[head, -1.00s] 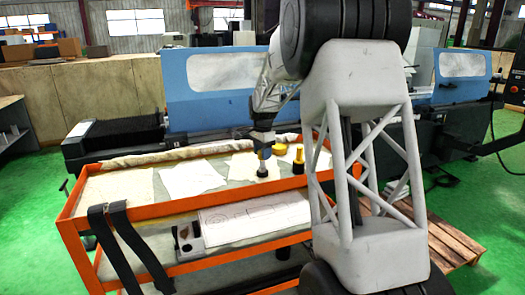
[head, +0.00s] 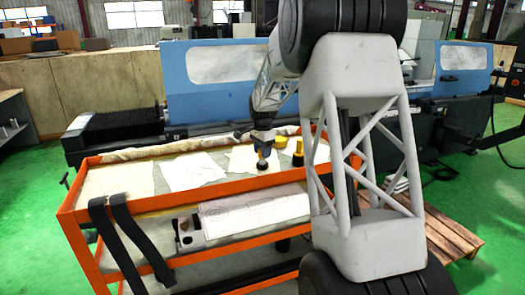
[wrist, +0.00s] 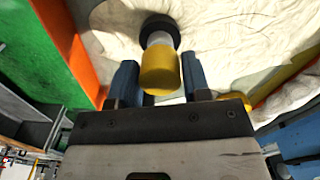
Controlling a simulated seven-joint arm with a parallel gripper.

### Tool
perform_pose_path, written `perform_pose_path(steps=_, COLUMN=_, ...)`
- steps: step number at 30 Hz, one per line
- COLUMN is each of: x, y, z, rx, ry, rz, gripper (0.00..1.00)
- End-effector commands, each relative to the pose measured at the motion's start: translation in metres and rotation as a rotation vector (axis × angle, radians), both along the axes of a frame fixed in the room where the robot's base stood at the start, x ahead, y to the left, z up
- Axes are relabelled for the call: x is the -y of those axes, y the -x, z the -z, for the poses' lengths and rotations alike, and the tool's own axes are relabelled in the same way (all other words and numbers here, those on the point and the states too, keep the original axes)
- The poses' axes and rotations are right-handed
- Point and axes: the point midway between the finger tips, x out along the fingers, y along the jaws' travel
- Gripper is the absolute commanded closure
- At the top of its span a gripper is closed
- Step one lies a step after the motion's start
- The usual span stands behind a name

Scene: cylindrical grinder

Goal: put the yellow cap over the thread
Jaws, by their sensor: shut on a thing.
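The yellow cap (wrist: 160,72) is between the two blue fingers of my gripper (wrist: 158,62), which is shut on it. In the wrist view a pale, whitish thread (wrist: 159,38) shows between the cap and a round black base (wrist: 160,24). The cap lines up with the thread; I cannot tell whether it covers any of it. In the head view my gripper (head: 262,146) is above the black base (head: 261,166) on the cart top, with a little yellow of the cap between them.
A yellow piece (head: 281,141) and a yellow-and-black piece (head: 298,152) stand close to the right of my gripper. White sheets (head: 187,172) lie on the orange-rimmed cart (head: 160,205). The blue grinder (head: 215,80) stands behind. The cart top to the left is free of tall things.

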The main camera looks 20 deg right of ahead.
Motion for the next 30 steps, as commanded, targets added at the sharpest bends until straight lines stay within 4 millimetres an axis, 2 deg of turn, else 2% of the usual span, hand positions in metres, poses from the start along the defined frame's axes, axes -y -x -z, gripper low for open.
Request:
perform_pose_path(steps=12, x=0.0, y=0.0, z=-0.0001, rx=0.0, ry=0.0, rz=0.0, gripper=0.79)
perform_pose_path(steps=13, x=0.0, y=0.0, z=-0.0001, rx=0.0, ry=0.0, rz=0.0, gripper=0.55)
perform_pose_path(steps=18, x=0.0, y=0.0, z=-0.0001, rx=0.0, ry=0.0, rz=0.0, gripper=0.29)
perform_pose_path(steps=19, x=0.0, y=0.0, z=-0.0001, rx=0.0, ry=0.0, rz=0.0, gripper=0.26)
perform_pose_path(steps=30, x=0.0001, y=-0.0001, z=-0.0028, rx=0.001, ry=0.0, rz=0.0, gripper=0.26)
